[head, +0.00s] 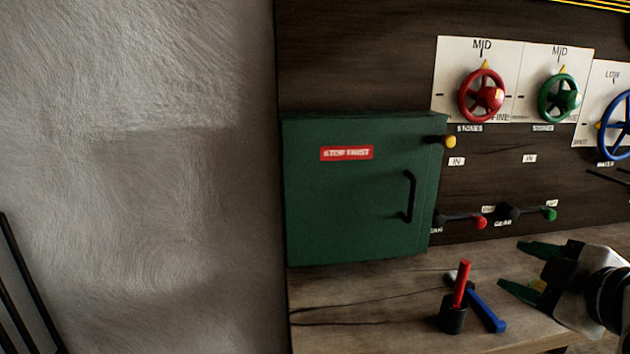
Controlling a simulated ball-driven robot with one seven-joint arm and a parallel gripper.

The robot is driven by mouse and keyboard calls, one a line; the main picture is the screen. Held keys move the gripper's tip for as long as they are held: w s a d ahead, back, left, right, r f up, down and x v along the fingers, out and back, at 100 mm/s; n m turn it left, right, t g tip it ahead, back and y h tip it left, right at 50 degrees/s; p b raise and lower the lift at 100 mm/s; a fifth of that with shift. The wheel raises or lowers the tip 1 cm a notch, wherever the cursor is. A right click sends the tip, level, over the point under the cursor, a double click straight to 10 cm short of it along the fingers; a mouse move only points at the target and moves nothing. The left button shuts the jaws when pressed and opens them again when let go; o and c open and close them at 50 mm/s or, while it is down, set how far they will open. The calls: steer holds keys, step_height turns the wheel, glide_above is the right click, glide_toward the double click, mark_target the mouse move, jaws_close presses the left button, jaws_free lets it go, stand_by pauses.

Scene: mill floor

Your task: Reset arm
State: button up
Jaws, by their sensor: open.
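My gripper (518,270) is at the lower right in the head view, above the wooden bench. Its two green fingers are spread apart and point left, with nothing between them. My arm runs from it out of the right edge. A red-handled item (462,284) stands upright in a small black cup to the left of the fingers. A blue-handled item (487,310) leans or lies just beside the cup, below the lower finger. The fingers look apart from both.
A closed green box (350,215) with a black handle and a red label is on the dark panel. Red (481,95), green (559,98) and blue (619,125) handwheels are above right. Red (479,222) and green (549,214) knobbed levers sit below. Bare bench (350,300) lies left.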

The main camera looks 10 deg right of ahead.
steer(key=s+a+f+m+g+p, duration=0.2)
steer(key=f, duration=0.4)
steer(key=s+a+f+m+g+p, duration=0.1)
steer(key=s+a+f+m+g, duration=0.1)
steer(key=f, duration=0.5)
steer(key=s+a+f+m+g+p, duration=0.1)
steer(key=s+f+m+g+p, duration=0.1)
steer(key=s+f, duration=0.7)
steer(key=s+a+f+m+g+p, duration=0.2)
steer(key=s+f+m+g, duration=0.3)
steer(key=s+f, duration=0.4)
steer(key=s+g+p, duration=0.1)
steer(key=s, duration=0.3)
steer(key=shift+s+a+g, duration=0.3)
steer(key=shift+s, duration=0.05)
steer(key=shift+f, duration=0.1)
